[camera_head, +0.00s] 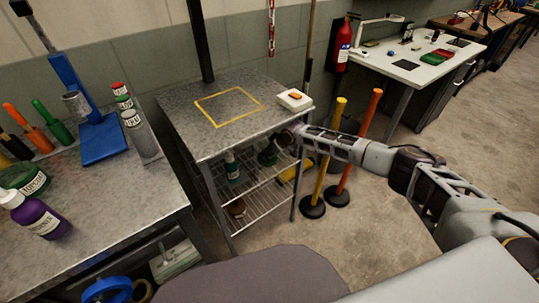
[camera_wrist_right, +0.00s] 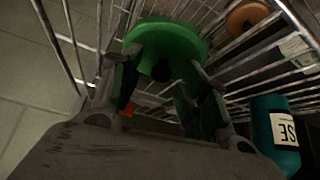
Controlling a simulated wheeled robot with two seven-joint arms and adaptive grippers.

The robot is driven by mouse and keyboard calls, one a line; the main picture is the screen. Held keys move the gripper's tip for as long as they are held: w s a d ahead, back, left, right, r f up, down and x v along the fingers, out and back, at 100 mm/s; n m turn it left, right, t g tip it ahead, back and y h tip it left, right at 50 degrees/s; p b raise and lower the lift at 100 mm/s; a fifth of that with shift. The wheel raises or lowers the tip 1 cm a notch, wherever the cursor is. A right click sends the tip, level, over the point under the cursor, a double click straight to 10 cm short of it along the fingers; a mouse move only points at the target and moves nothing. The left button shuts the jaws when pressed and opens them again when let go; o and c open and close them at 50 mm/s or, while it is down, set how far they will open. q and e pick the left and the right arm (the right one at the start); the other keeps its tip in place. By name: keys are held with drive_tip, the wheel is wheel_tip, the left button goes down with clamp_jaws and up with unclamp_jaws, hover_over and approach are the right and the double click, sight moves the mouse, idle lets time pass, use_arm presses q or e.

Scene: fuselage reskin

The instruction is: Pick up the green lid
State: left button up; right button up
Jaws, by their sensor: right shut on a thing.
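The green lid (camera_wrist_right: 180,38) is a round disc with a raised middle, in the right wrist view at the top centre. My right gripper (camera_wrist_right: 166,68) has its two fingers on either side of the lid's middle part and is shut on it. In the head view my right gripper (camera_head: 276,147) reaches in below the grey table top, at the right side of the wire-shelf stand. The lid cannot be made out clearly there. My left gripper does not show.
The metal stand (camera_head: 190,110) has wire shelves (camera_head: 255,205) below its top. A teal bottle (camera_wrist_right: 275,125) with a white label stands close to the right of my right gripper. An orange-brown round thing (camera_wrist_right: 247,15) lies beyond. Yellow (camera_head: 330,150) and orange (camera_head: 361,150) posts stand near my right arm.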

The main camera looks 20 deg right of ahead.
drive_tip(key=shift+s+d+f, duration=0.1)
drive_tip(key=shift+s+f, duration=0.05)
drive_tip(key=shift+s, duration=0.15)
clamp_jaws()
drive_tip(key=shift+s+d, duration=0.2)
drive_tip(key=shift+s, duration=0.1)
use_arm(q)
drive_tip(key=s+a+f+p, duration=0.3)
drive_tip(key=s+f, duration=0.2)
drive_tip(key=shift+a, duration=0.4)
use_arm(e)
drive_tip(key=s+d, duration=0.4)
drive_tip(key=s, duration=0.3)
drive_tip(key=s+d, duration=0.4)
drive_tip(key=s, duration=0.3)
drive_tip(key=shift+s+d, duration=0.2)
drive_tip(key=shift+d, duration=0.15)
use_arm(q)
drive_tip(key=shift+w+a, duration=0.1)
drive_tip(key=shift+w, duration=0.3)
